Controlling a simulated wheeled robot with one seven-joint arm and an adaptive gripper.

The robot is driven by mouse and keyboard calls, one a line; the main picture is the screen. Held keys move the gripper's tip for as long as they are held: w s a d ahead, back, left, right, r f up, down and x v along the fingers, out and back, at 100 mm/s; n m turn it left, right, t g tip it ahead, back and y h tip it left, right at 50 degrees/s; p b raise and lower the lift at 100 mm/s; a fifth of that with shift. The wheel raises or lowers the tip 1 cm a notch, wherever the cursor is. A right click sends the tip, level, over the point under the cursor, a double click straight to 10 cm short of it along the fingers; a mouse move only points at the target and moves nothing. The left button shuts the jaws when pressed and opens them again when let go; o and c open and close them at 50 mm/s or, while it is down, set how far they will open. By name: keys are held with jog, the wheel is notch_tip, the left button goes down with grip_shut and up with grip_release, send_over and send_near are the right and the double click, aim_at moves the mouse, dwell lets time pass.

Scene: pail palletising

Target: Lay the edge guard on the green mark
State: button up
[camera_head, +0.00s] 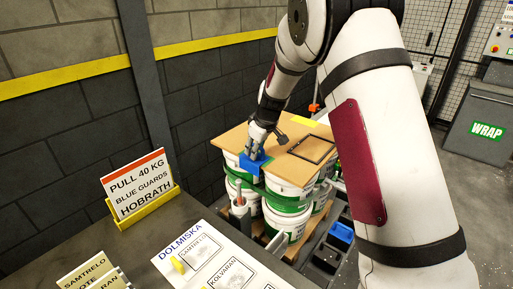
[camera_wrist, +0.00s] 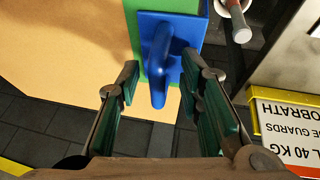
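The blue edge guard (camera_wrist: 150,30) lies at the edge of the tan board, with its raised blue grip pointing toward my gripper. The green mark (camera_wrist: 136,12) shows as green strips around the guard, which covers most of it. In the head view the guard (camera_head: 249,165) sits at the board's front left corner and hangs over its edge. My gripper (camera_wrist: 165,92) is open, its two fingers on either side of the end of the grip, with visible gaps. In the head view my gripper (camera_head: 254,150) is just above the guard. Contact underneath is hidden.
The tan board (camera_head: 240,136) tops white and green pails (camera_head: 286,226) on a pallet. A black frame (camera_head: 314,149) lies on the board. A clamp-like post (camera_head: 240,205) stands close in front. A sign (camera_head: 139,187) and a document (camera_head: 205,262) are on the grey table.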

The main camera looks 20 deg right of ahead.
jog(key=a+v, duration=0.1)
jog(key=v, duration=1.2)
jog(key=s+r+m, duration=0.2)
jog(key=s+r, duration=0.2)
jog(key=s, duration=0.5)
jog(key=s+r+m, duration=0.1)
jog(key=s+r, duration=0.3)
jog(key=s, duration=0.4)
jog(key=s+f+m+h, duration=0.1)
jog(key=s+m, duration=0.3)
jog(key=s, duration=1.6)
jog(key=shift+s+f, duration=0.15)
